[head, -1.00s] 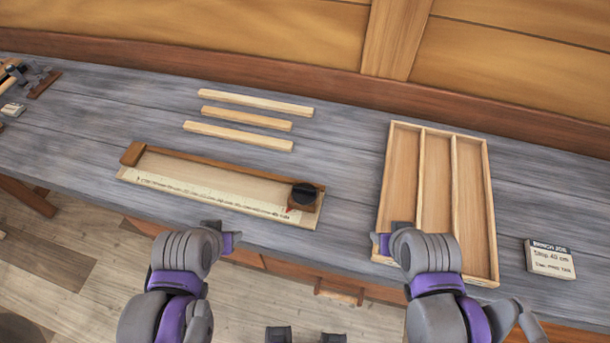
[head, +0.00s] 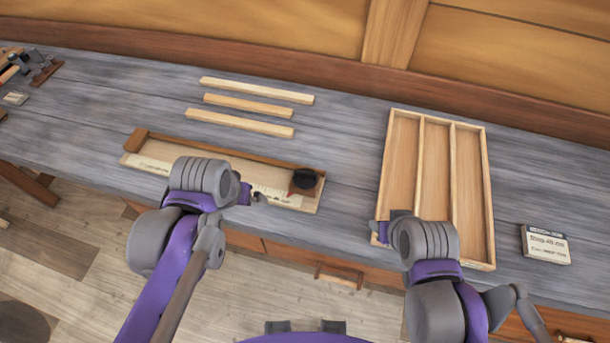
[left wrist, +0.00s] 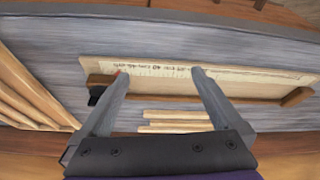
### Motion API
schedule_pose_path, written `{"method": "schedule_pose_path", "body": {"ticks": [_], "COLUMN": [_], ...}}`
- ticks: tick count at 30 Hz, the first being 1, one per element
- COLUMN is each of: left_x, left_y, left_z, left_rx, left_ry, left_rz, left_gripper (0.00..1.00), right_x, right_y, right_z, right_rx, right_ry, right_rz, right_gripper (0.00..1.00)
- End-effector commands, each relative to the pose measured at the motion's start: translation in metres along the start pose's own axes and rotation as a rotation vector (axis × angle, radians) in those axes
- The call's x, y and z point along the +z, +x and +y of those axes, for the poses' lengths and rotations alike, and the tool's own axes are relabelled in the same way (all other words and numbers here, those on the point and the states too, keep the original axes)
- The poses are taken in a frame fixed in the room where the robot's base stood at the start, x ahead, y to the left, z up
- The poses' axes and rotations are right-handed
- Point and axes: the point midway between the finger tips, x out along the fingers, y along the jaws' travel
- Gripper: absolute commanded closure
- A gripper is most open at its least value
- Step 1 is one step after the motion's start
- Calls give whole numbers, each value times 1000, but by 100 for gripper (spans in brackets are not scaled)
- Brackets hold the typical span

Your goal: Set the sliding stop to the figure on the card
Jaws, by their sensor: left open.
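The measuring board (head: 150,163) lies on the bench with a pale printed scale along its near edge and a brown end block at its left. The sliding stop (head: 304,181), a wooden block with a black knob and red pointer, sits near the right end. Its black knob (left wrist: 96,91) shows in the left wrist view. My left gripper (head: 256,197) is open and empty, left of the stop, over the scale. The left wrist view shows its two fingers (left wrist: 157,76) spread above the board. The card (head: 546,245) stands at right; its small print is hard to read.
Three pale strips (head: 248,103) lie behind the board. A wooden tray (head: 485,190) with three empty compartments lies right of it. My right gripper (head: 388,226) is at the tray's near left corner; its jaw opening is unclear. Tools (head: 40,72) lie far left.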

Motion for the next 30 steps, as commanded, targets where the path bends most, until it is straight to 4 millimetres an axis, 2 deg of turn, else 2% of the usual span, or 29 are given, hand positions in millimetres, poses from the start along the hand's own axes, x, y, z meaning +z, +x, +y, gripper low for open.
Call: {"method": "schedule_pose_path", "body": {"ticks": [1,6,12,15,20,23,30], "left_x": [-22,-70,-103,-109,-110,-106,-90], "left_y": [-5,-11,-9,-8,-1,10,53], "left_z": [15,63,111,124,130,129,128], "left_rx": [12,27,22,18,15,15,15], "left_ry": [28,99,161,177,184,183,182], "left_rz": [-41,-185,-307,-339,-355,-355,-354], "left_gripper": [0,0,0,0,0,0,0], "right_x": [-2,-5,-7,-8,-7,-6,-4], "right_y": [-1,-4,-5,-5,-5,-4,-3], "right_z": [0,0,0,0,0,0,0], "right_rx": [0,0,0,0,0,0,0], "right_ry": [0,0,0,0,0,0,0], "right_rz": [2,5,7,8,8,7,4], "right_gripper": [50,50,50,50,50,50,50]}}
